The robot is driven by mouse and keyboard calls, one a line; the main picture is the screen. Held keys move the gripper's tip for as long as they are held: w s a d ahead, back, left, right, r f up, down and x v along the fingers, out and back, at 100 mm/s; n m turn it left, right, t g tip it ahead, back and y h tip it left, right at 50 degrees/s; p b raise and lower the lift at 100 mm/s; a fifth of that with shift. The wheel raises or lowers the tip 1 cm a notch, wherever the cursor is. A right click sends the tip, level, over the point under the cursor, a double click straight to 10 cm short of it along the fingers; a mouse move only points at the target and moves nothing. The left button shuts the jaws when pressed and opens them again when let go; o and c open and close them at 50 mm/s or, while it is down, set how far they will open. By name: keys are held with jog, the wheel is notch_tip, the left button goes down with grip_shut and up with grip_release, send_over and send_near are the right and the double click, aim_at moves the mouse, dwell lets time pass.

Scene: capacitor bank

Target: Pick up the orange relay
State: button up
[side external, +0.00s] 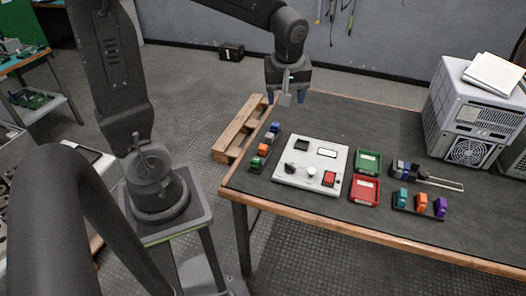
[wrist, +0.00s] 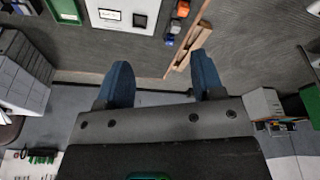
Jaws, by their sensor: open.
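An orange relay (side external: 263,149) stands in a row of small coloured blocks left of the white control panel. It also shows at the top edge of the wrist view (wrist: 182,9). A second orange block (side external: 421,202) stands between a teal and a purple one on a dark strip at the right front. My gripper (side external: 287,97) is raised above the table's far left part, behind the row with the orange relay. Its blue fingers are spread apart in the wrist view (wrist: 160,65), with nothing seen between them.
The white panel (side external: 318,182) has knobs and a red switch. A green tray (side external: 368,160) and a red tray (side external: 365,190) lie right of it. A grey computer case (side external: 468,115) stands at the right. A wooden pallet (side external: 237,132) lies beyond the table's left edge. The table's back middle is clear.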

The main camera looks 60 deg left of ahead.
jog(key=w+a+f+n+g, duration=0.2)
jog(key=w+a+f+n, duration=0.2)
jog(key=a+f+n, duration=0.15)
jog(key=n+g, duration=0.3)
jog(key=n, duration=0.5)
send_near(263, 146)
jog(key=shift+y, duration=0.4)
jog(key=x, duration=0.4)
jog(key=shift+s+d+f, duration=0.15)
jog(key=shift+d+f, duration=0.1)
jog(key=shift+d, duration=0.05)
jog(key=shift+x, duration=2.95)
jog(key=shift+d, duration=0.1)
jog(key=shift+c, duration=0.3)
jog(key=c, duration=0.9)
jog(key=shift+c, duration=0.2)
jog(key=shift+r, duration=0.1)
